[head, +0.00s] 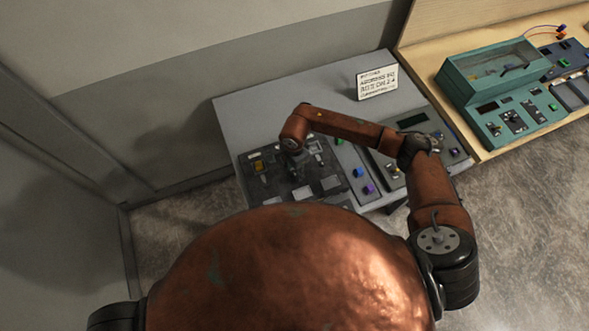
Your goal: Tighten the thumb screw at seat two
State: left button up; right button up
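The grey console (250,107) stands against the wall, with a dark panel (272,183) set in its near left part. The panel carries several small light-coloured blocks or plates and a yellow piece (258,165). The thumb screw and seat two are too small or too hidden for me to pick out. My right arm reaches in from the right across the console and bends down at its end. My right gripper (292,150) is small and dark, pointing down over the upper part of the dark panel. I cannot tell whether it touches anything or holds anything. My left gripper is not in view.
A printed card (377,83) stands at the console's back. Coloured buttons, such as a blue one (358,172) and a purple one (369,188), lie right of the panel. A teal device (495,80) sits on a wooden bench (430,35) at right. A wall closes the left.

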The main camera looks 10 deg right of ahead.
jog(key=shift+c, duration=0.4)
grip_shut()
